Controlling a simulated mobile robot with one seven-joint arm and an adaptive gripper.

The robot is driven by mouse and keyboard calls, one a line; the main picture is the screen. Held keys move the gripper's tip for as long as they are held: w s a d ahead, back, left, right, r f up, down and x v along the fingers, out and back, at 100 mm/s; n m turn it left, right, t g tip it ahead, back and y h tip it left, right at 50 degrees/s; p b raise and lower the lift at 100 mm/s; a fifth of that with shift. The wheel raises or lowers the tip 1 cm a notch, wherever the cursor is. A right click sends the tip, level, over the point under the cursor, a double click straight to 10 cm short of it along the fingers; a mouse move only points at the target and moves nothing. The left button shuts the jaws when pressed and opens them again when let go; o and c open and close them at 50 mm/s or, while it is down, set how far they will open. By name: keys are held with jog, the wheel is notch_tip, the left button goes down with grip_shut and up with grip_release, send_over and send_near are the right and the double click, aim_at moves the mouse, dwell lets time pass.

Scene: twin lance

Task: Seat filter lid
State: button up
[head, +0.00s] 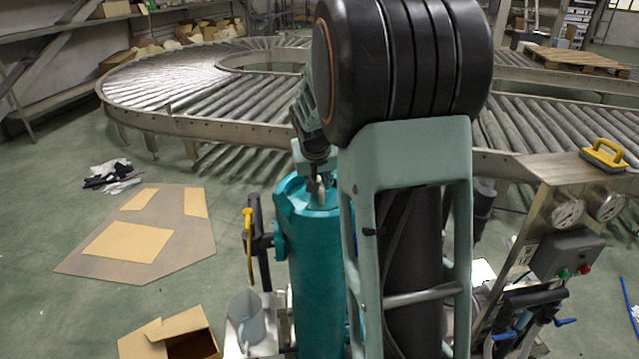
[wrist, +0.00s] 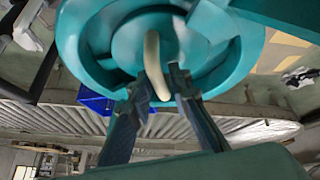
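The teal filter housing (head: 318,280) stands upright as a tall cylinder left of my arm, its flared rim at the top. In the wrist view, the round teal filter lid (wrist: 127,40) lies within the wider teal rim (wrist: 82,60) of the housing. A pale curved handle (wrist: 152,50) rises from the lid. My gripper (wrist: 160,84) has one finger on each side of this handle, close against it, and looks shut on it. In the head view my gripper (head: 318,184) is over the housing top. Whether the lid sits fully flat cannot be told.
A roller conveyor (head: 190,85) curves behind the housing. A yellow-handled tool (head: 604,154) and gauges (head: 567,212) are on the stand at right. A yellow lever (head: 248,240) is left of the housing. An open cardboard box (head: 172,335) lies on the floor.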

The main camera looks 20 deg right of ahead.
jog(key=shift+o, duration=0.9)
jog(key=shift+f, duration=0.1)
jog(key=v, duration=1.2)
